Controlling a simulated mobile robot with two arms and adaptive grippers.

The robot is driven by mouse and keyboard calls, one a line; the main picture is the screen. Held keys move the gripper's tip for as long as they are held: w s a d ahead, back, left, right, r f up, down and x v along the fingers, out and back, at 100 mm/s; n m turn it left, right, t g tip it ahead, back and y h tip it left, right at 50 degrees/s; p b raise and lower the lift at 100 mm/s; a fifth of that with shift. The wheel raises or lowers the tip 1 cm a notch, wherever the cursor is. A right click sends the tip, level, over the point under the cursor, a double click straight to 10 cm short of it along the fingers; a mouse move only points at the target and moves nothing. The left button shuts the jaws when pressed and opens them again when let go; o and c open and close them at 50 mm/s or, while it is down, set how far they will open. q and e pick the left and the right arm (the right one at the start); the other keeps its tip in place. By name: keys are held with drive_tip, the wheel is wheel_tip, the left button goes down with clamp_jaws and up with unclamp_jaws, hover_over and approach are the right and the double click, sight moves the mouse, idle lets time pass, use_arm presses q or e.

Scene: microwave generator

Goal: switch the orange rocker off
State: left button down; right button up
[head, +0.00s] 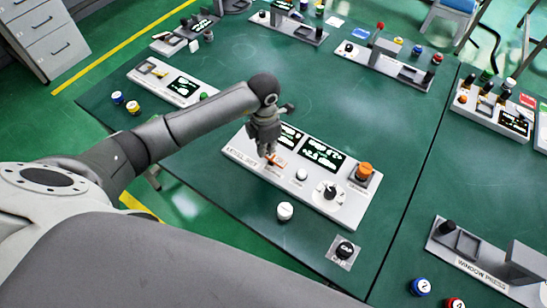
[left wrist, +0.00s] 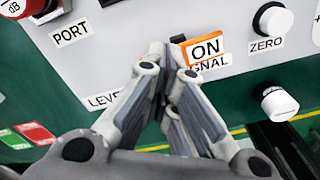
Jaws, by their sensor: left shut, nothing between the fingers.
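The orange rocker (head: 277,161) is on the white microwave generator panel (head: 237,156), partly hidden by my left gripper in the head view. In the left wrist view the orange rocker (left wrist: 203,48) shows a white "ON" face, with a partly covered "SIGNAL" label under it. My left gripper (head: 269,154) points down at the rocker, shut and empty. In the left wrist view the left gripper's fingertips (left wrist: 167,50) are together just left of the "ON" face and overlap the rocker's left end. I cannot tell whether they touch it. My right gripper is not in view.
The panel also carries a lit display (head: 322,154), an orange knob (head: 364,171), a black-and-white dial (head: 329,192) and a white ZERO knob (left wrist: 272,20). A white-capped knob (head: 285,211) and a CAL unit (head: 343,251) stand in front.

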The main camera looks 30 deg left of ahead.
use_arm(q)
drive_tip(key=shift+f+b, duration=0.35)
drive_tip(key=shift+f, duration=0.15)
drive_tip(key=shift+r+p, duration=0.6)
drive_tip(key=shift+r, duration=0.2)
drive_tip(key=shift+r+p, duration=1.75)
drive_tip(key=shift+r, duration=1.05)
